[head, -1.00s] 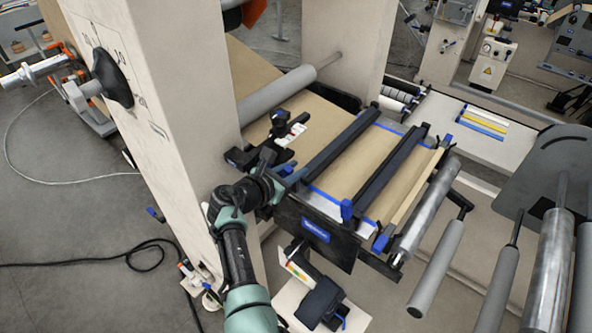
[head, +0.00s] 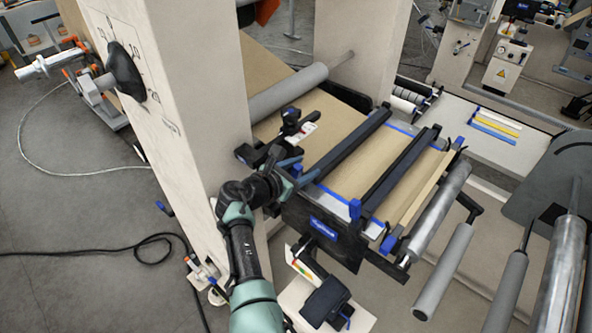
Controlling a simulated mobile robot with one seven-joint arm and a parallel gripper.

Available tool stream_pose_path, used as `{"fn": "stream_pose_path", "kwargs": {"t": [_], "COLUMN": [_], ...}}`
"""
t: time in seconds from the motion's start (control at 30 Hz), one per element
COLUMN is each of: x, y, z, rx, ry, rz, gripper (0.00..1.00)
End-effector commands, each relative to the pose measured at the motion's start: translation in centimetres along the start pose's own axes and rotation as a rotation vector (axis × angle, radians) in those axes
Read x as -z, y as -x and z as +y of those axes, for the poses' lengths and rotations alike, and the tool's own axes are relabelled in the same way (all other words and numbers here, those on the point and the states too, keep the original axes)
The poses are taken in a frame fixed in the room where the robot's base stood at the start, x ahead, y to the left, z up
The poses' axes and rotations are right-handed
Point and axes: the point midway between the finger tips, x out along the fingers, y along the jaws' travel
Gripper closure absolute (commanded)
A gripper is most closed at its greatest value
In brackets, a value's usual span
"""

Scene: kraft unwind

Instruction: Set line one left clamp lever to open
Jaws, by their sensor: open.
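The splicing table has two dark clamp bars, a left one (head: 345,150) and a right one (head: 402,172), across the brown web. A blue lever (head: 298,171) sits at the near end of the left bar, partly hidden by my gripper. Another blue lever (head: 354,208) stands upright at the near end of the right bar. My gripper (head: 291,162) is open, right beside the left bar's blue lever. I cannot tell whether it touches the lever, or how far the lever is turned.
A pale machine column (head: 165,110) stands close left of my arm. A dark bracket with a small device (head: 292,120) is just behind my gripper. A dark front plate (head: 322,232) hangs below the table. Rollers (head: 440,270) lie to the right.

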Motion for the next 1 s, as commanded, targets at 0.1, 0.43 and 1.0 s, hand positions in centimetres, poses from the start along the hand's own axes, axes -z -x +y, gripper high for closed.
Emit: {"fn": "stream_pose_path", "kwargs": {"t": [0.1,0.43,1.0], "x": [0.0,0.1,0.1], "y": [0.6,4.8,12.4], "z": [0.0,0.0,0.0], "rx": [-0.001,-0.002,-0.001], "ry": [-0.001,0.0,0.001], "rz": [0.001,0.001,0.0], "gripper": [0.45,0.45,0.45]}}
